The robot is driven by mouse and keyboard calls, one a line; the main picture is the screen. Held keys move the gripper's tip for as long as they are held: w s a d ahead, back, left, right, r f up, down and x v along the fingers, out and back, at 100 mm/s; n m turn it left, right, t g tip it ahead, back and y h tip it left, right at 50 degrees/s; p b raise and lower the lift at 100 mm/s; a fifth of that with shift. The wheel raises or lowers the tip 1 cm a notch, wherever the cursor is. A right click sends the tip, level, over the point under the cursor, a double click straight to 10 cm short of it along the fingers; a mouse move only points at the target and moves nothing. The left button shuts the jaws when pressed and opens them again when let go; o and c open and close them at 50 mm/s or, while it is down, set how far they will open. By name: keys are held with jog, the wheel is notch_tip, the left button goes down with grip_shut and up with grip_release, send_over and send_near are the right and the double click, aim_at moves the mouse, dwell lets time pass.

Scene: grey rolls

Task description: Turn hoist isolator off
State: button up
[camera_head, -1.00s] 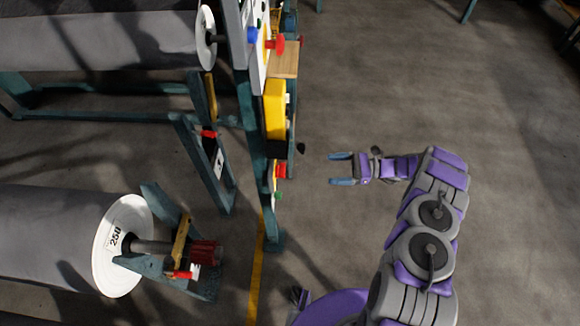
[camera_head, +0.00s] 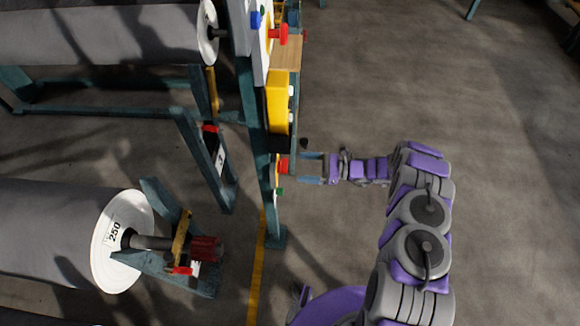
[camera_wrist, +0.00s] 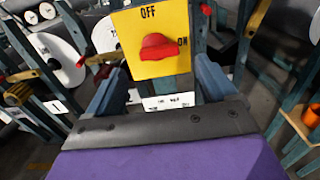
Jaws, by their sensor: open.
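The isolator is a yellow plate (camera_wrist: 160,25) with a red rotary handle (camera_wrist: 157,47) in the wrist view. OFF is printed at its top and ON at its right; the handle lies roughly sideways, towards ON. A white label (camera_wrist: 168,101) sits below, its text too small to read surely. In the head view the red handle (camera_head: 284,166) shows edge-on on the teal post. My gripper (camera_head: 302,168) is open and empty just right of it, fingers towards the panel. In the wrist view my gripper's fingers (camera_wrist: 160,80) stand left and right, below the handle; contact is not clear.
Above the isolator on the post are a yellow box (camera_head: 277,100), a wooden block (camera_head: 285,56) and a red knob (camera_head: 280,35). A small green button (camera_head: 279,191) sits below. Grey rolls (camera_head: 45,235) on stands fill the left. Floor on the right is clear.

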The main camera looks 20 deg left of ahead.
jog(key=x, duration=0.5)
jog(key=shift+s+a+b, duration=0.1)
jog(key=shift+a+b, duration=0.25)
jog(key=shift+b, duration=0.05)
jog(key=c, duration=1.1)
